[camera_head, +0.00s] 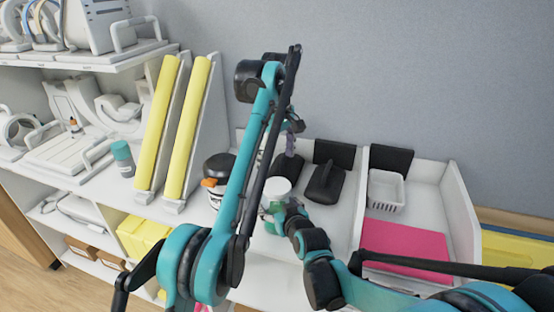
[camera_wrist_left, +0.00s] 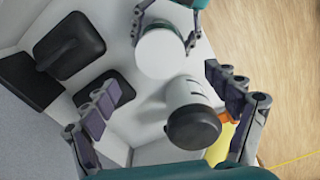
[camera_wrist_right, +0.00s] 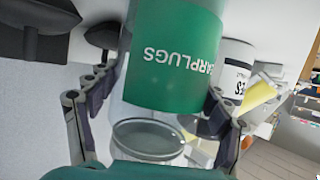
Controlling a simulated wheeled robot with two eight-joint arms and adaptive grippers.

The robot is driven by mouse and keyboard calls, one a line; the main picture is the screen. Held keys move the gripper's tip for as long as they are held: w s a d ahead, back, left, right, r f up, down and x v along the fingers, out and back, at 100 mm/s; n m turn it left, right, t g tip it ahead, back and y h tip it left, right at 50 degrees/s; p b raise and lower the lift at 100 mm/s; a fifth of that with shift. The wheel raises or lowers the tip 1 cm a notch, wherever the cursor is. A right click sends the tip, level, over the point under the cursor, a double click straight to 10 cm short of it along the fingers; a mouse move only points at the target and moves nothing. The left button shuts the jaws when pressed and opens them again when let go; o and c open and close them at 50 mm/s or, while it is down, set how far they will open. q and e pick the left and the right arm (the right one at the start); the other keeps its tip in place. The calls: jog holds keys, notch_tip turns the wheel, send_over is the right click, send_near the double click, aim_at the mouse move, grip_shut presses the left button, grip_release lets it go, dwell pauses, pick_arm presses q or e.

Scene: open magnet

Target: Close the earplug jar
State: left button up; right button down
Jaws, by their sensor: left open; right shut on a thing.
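The earplug jar (camera_wrist_right: 175,55) has a green label reading EARPLUGS, upside down in the right wrist view. My right gripper (camera_wrist_right: 155,105) is shut on it, one finger on each side. A clear round rim (camera_wrist_right: 147,138) shows close to the palm there. In the head view the jar (camera_head: 277,190) has a pale round top, also facing the left wrist camera (camera_wrist_left: 160,52). I cannot tell whether that is a seated lid. My left gripper (camera_wrist_left: 160,100) is open and empty, above and behind the jar, its fingers spread wide. No separate loose lid is clear.
A white jar with a black lid (camera_wrist_left: 192,127) stands close beside the earplug jar. Black holders (camera_head: 325,183) lie behind. A white basket (camera_head: 386,190) and pink pad (camera_head: 405,245) are at right. Yellow-edged panels (camera_head: 187,128) and a teal-capped container (camera_head: 122,155) are left.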

aim_at(277, 185)
pick_arm(q)
jog(key=n, duration=0.4)
jog(key=shift+r, duration=0.1)
jog(key=shift+f, duration=4)
